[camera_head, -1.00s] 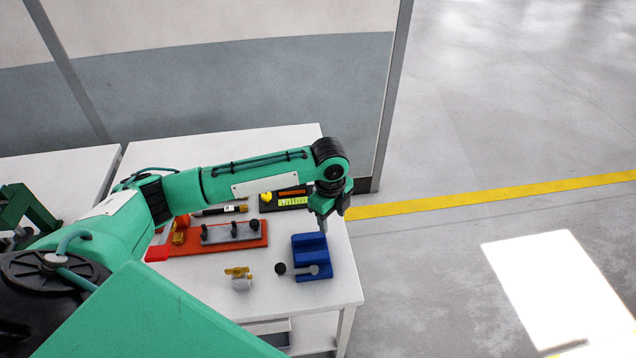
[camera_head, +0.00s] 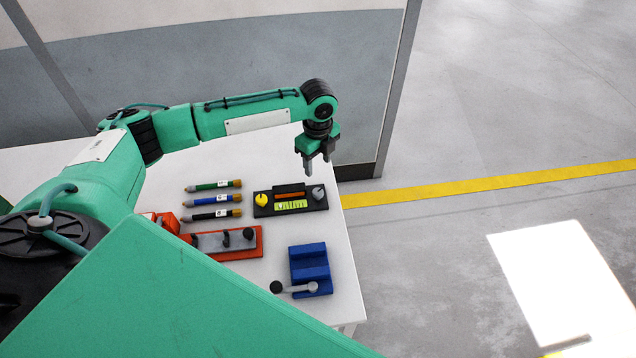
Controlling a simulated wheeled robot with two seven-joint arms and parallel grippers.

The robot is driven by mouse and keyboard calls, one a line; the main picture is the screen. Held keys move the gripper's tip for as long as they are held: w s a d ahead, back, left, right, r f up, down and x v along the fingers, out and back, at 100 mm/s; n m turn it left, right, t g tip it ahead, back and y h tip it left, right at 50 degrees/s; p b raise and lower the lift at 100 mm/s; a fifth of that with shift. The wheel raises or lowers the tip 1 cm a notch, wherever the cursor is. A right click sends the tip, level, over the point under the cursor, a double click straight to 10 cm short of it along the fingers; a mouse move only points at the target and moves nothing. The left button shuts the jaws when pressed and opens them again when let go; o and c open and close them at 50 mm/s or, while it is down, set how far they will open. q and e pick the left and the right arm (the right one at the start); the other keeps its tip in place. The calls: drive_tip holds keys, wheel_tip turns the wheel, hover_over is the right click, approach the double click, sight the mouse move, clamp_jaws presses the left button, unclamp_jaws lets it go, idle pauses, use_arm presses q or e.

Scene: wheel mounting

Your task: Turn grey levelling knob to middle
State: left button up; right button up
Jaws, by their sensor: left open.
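The grey levelling knob (camera_head: 318,192) stands on the right end of a black levelling block (camera_head: 283,211). A yellow knob (camera_head: 262,199) stands on its left end, and a yellow-green scale (camera_head: 291,205) lies between them. The grey knob's exact turn is too small to read. My left gripper (camera_head: 318,170) points down above and just behind the grey knob, with its two fingers apart and nothing between them. It looks clear of the knob, but the height gap is hard to judge. My right gripper is not in view.
A blue block (camera_head: 310,262) with a grey lever (camera_head: 299,288) stands in front of the levelling block. A red base with a grey bar (camera_head: 222,243) lies to the left. Several pens with green, blue (camera_head: 212,200) and black bodies lie behind it. The white table (camera_head: 257,160) is clear at the back.

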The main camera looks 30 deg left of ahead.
sight(318, 191)
use_arm(q)
wheel_tip(318, 191, down, 4)
drive_tip(key=shift+s+r+p, duration=0.15)
drive_tip(key=shift+r+p, duration=0.05)
drive_tip(key=shift+p, duration=0.15)
wheel_tip(318, 191, down, 6)
drive_tip(key=shift+f+p, duration=0.2)
drive_tip(key=shift+p, duration=0.35)
drive_tip(key=shift+f, duration=0.85)
drive_tip(key=shift+c, duration=0.2)
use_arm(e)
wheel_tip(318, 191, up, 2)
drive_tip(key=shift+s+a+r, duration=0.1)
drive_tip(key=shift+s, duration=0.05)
use_arm(q)
drive_tip(key=c, duration=0.9)
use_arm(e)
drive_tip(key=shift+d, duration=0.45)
